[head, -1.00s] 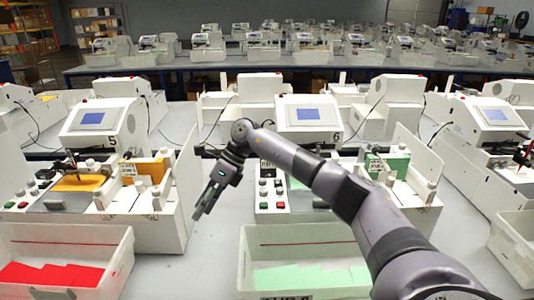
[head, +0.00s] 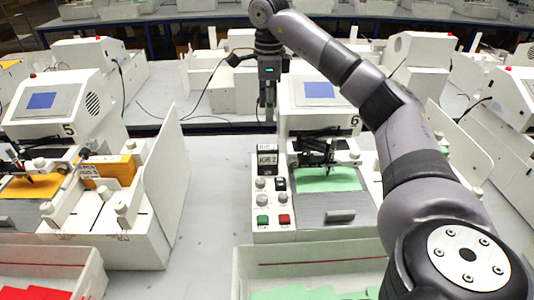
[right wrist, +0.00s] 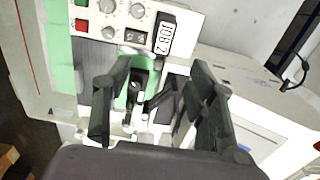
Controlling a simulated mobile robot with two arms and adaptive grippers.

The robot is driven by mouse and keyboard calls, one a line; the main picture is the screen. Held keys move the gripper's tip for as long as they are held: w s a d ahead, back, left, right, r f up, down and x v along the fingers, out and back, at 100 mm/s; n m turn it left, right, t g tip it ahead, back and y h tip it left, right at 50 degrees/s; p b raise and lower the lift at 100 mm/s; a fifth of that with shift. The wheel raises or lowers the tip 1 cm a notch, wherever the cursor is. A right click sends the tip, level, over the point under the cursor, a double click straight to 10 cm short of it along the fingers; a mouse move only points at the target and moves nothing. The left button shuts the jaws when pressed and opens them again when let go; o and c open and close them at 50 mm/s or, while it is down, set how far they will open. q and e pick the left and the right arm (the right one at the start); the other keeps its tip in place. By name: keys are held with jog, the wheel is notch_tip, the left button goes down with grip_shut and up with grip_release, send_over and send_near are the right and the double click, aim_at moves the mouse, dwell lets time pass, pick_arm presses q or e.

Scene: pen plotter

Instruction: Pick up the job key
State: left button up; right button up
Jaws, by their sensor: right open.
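My right gripper (head: 267,108) points down behind and above that panel, left of the machine's screen. In the right wrist view the gripper (right wrist: 157,105) has its two fingers apart, with nothing between them. The JOB 2 piece is clear of the fingers. My left gripper is not in view.
The panel also has several silver knobs, a green button (head: 263,220) and a red button (head: 284,219). The plotter's pen carriage (head: 318,148) stands over a green sheet (head: 328,180). A white bin (head: 310,257) is in front. Grey table lies clear left of machine 6.

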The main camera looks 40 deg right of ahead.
jog(key=b, duration=0.1)
send_over(267, 147)
jog(key=f, duration=0.5)
jog(key=shift+s+a, duration=0.1)
jog(key=shift+s, duration=0.3)
notch_tip(267, 147, down, 4)
jog(key=shift+w+f, duration=0.1)
jog(key=shift+f, duration=0.2)
jog(key=shift+f+p, duration=0.5)
jog(key=shift+p, duration=0.1)
jog(key=f, duration=0.1)
jog(key=f+p, duration=0.1)
jog(key=f, duration=0.1)
jog(key=shift+w+f+p, duration=0.25)
jog(key=shift+p, duration=0.05)
jog(key=shift+f, duration=0.5)
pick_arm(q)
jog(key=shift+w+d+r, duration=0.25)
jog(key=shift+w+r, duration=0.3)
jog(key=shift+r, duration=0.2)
pick_arm(e)
jog(key=c, duration=1.2)
